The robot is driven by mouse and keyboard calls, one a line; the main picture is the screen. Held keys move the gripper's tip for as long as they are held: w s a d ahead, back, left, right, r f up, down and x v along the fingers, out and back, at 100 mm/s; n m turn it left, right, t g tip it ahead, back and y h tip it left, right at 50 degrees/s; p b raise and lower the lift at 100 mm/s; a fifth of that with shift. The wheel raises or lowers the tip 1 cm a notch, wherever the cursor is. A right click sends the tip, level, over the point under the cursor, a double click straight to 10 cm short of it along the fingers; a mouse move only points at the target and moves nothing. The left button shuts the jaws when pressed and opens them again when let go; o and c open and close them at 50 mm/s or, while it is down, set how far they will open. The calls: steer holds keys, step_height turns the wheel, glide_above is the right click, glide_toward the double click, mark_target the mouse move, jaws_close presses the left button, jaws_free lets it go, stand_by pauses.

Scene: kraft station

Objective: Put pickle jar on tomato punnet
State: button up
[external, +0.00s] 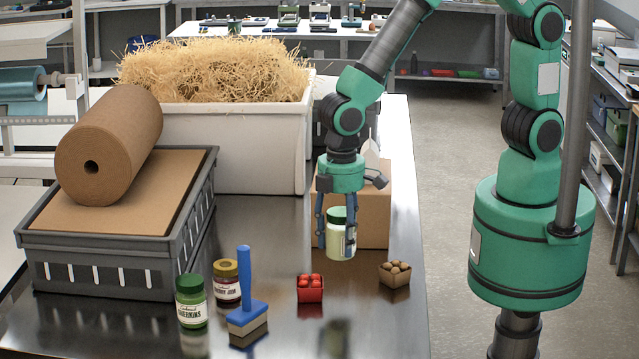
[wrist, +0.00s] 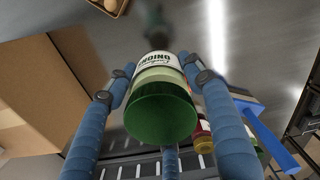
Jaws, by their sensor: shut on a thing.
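My gripper (external: 337,245) is shut on a pale jar with a green lid (external: 340,233), held upright and raised above the metal table. In the wrist view its green lid (wrist: 162,115) and white label face me, between my blue fingers (wrist: 165,75). A second green-lidded jar (external: 191,302), labelled like gherkins, stands on the table at the left front. The red tomato punnet (external: 310,289) sits on the table, in front and to the left of the held jar, apart from it. I cannot make out the tomato punnet in the wrist view.
A brown punnet (external: 394,275) of round brown items stands right of the tomatoes. A cardboard box (external: 372,205) is behind my gripper. A grey crate (external: 110,265) fills the left.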

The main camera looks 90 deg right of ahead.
steer(key=w+a, duration=0.1)
steer(key=w, duration=0.1)
steer(key=w+a, duration=0.1)
steer(key=w, duration=0.1)
steer(key=w+a, duration=0.1)
steer(key=w, duration=0.1)
steer(key=shift+w+a+f, duration=0.25)
steer(key=shift+w+f, duration=0.05)
steer(key=shift+f, duration=1.75)
steer(key=shift+f, duration=0.2)
steer(key=o, duration=1.8)
steer(key=shift+r, duration=0.15)
step_height(320, 180, up, 12)
